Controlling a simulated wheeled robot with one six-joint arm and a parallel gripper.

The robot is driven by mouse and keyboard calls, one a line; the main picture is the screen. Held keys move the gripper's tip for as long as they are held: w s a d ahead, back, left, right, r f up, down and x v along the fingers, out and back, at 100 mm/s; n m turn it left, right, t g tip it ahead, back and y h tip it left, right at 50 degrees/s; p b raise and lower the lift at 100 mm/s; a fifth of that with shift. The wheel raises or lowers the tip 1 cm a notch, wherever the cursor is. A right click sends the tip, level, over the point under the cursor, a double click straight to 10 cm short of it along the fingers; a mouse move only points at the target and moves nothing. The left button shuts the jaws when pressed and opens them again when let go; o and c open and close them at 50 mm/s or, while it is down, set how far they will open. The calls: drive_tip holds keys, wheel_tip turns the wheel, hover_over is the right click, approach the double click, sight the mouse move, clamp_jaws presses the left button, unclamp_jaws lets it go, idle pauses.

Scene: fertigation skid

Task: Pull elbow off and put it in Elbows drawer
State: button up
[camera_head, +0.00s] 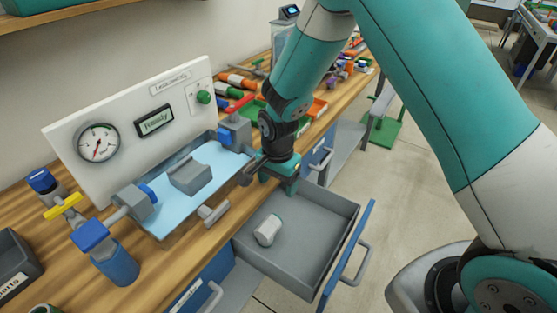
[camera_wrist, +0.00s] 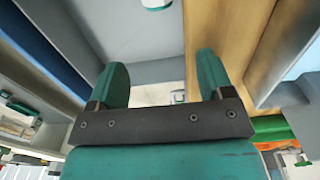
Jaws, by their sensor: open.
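A short light-grey fitting (camera_head: 268,230), seemingly the elbow, lies in an open grey drawer (camera_head: 325,202) with a blue front. Its end with a green rim shows at the top edge of the wrist view (camera_wrist: 157,4). No label is readable on this drawer. My gripper (camera_head: 262,171) is above the drawer's back-left edge, beside the bench edge, apart from the fitting. In the wrist view my gripper (camera_wrist: 162,75) has its two teal fingers wide apart with nothing between them.
A leak-test panel (camera_head: 130,130) with a gauge and a "Ready" display stands behind a light-blue tray (camera_head: 215,160). A grey handle (camera_head: 213,213) sticks out at the tray's front. A blue-capped fitting (camera_head: 110,255) stands left. Tools crowd the bench behind my arm.

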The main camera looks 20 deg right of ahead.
wheel_tip(320, 180, up, 17)
drive_tip(key=b, duration=0.1)
drive_tip(key=shift+f, duration=0.1)
idle(0.3)
